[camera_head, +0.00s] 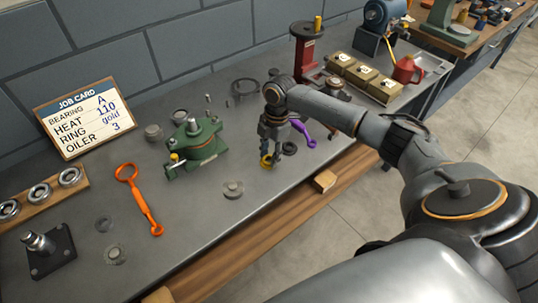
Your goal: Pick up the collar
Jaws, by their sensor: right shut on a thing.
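My right gripper (269,154) points down over the middle of the bench, near its front edge. It is shut on a small gold ring-shaped piece that looks like the collar (266,162). The fingers hide part of the piece, and I cannot tell whether it touches the bench top. My left gripper is not in view.
A dark ring (289,148) and a purple tool (302,132) lie right beside the gripper. A green casing (197,146) stands to the left, with an orange wrench (140,200) beyond. Bare bench (195,215) lies front left.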

